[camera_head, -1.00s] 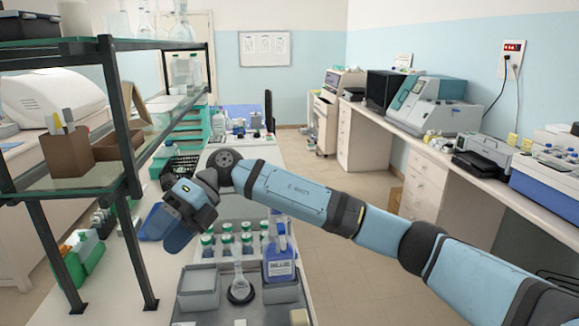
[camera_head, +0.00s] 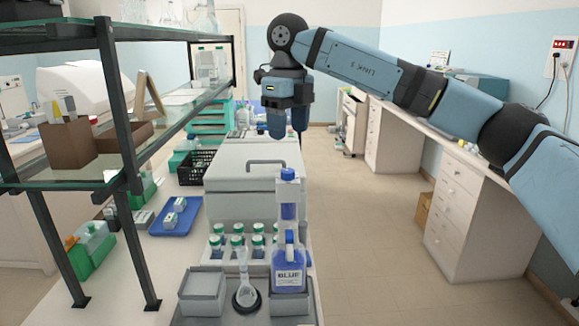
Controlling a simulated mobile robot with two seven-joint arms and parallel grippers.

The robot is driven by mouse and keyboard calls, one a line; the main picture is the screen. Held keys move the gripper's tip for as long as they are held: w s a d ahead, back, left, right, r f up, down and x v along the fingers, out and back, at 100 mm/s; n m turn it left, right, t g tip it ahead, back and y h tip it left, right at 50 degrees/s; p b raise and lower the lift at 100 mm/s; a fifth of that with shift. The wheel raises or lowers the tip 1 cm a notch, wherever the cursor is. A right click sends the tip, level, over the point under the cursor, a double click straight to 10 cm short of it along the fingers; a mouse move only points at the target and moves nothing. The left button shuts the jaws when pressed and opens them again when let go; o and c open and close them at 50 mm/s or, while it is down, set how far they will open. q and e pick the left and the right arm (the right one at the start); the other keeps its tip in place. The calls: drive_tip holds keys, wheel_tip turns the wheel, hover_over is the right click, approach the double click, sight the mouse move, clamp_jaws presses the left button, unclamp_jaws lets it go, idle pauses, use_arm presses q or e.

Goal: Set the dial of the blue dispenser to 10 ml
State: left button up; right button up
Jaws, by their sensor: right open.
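The blue dispenser (camera_head: 289,276) is a bottle of blue liquid with a white label reading "BLUE" and a tall blue-topped pump head (camera_head: 288,190). It stands upright at the right side of a grey tray (camera_head: 232,312) in the lower middle. Its dial and scale are too small to make out. My right gripper (camera_head: 288,134) points down, open and empty, above and behind the dispenser, apart from it. My left gripper is not in view.
A glass flask (camera_head: 243,280) stands left of the dispenser beside a grey box (camera_head: 202,291). Several green-capped bottles (camera_head: 237,242) stand behind, before a grey handled box (camera_head: 252,185). A blue tray (camera_head: 176,216) and metal shelf (camera_head: 135,187) are left.

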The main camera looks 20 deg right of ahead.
sight(289, 171)
wheel_tip(289, 171, down, 9)
drive_tip(key=shift+d+f+p, duration=0.1)
drive_tip(key=shift+f+p, duration=0.05)
drive_tip(key=shift+p, duration=0.25)
drive_tip(key=c, duration=0.9)
